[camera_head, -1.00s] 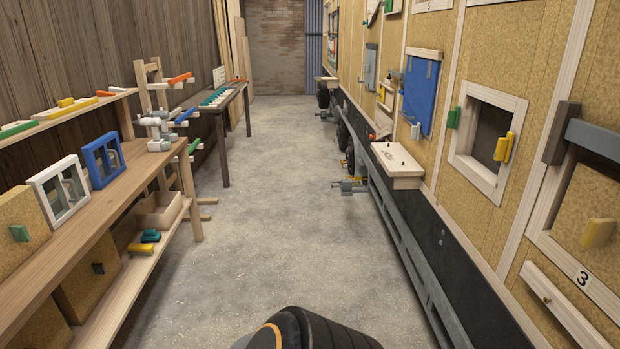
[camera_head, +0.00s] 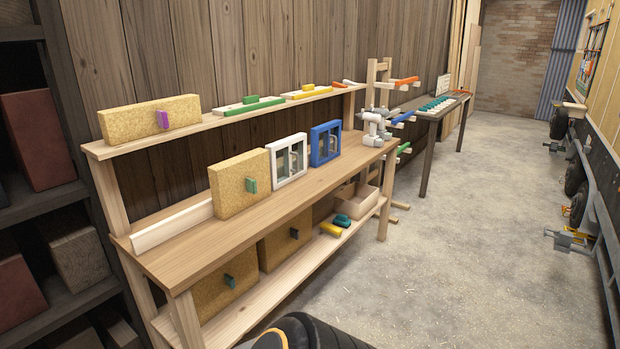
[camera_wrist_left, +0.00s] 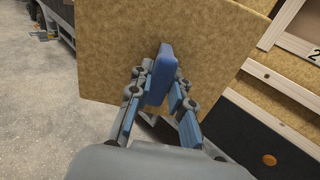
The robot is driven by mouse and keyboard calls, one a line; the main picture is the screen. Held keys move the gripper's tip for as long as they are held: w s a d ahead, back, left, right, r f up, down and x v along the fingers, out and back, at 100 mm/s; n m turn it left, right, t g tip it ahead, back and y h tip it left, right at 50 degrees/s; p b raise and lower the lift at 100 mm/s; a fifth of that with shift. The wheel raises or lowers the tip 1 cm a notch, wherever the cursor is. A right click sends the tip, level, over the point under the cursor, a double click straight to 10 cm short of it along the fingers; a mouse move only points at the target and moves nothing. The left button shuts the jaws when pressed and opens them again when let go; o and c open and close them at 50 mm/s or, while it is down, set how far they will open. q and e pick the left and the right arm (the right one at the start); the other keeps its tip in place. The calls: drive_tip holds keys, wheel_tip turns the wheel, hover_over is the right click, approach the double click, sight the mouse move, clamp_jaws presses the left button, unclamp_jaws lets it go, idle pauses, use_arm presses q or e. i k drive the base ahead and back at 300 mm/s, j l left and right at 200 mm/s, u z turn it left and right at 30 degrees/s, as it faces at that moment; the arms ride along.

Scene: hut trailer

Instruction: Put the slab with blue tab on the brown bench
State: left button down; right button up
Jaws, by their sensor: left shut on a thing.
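In the left wrist view, my left gripper (camera_wrist_left: 158,85) is shut on the blue tab (camera_wrist_left: 162,70) of a tan, speckled slab (camera_wrist_left: 110,58). The slab fills the upper middle of that view, tilted, and hides part of what lies behind it. The slab and both grippers are out of the head view. In the head view, the brown wooden bench (camera_head: 180,262) stands along the plank wall, left of centre. A slab with a green tab (camera_head: 239,186), a white-framed window (camera_head: 287,161) and a blue-framed window (camera_head: 325,144) stand upright on its top.
A pale wooden strip (camera_head: 173,227) lies on the bench's left part. An upper shelf (camera_head: 205,123) holds a slab with a purple tab (camera_head: 150,119). A dark rack (camera_head: 62,205) stands at the left. The floor (camera_head: 460,230) right of the bench is clear.

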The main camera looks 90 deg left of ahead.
sight(191, 253)
drive_tip(key=u, duration=1.95)
drive_tip(key=i+j+u, duration=0.95)
drive_tip(key=i+j, duration=0.1)
drive_tip(key=i, duration=0.15)
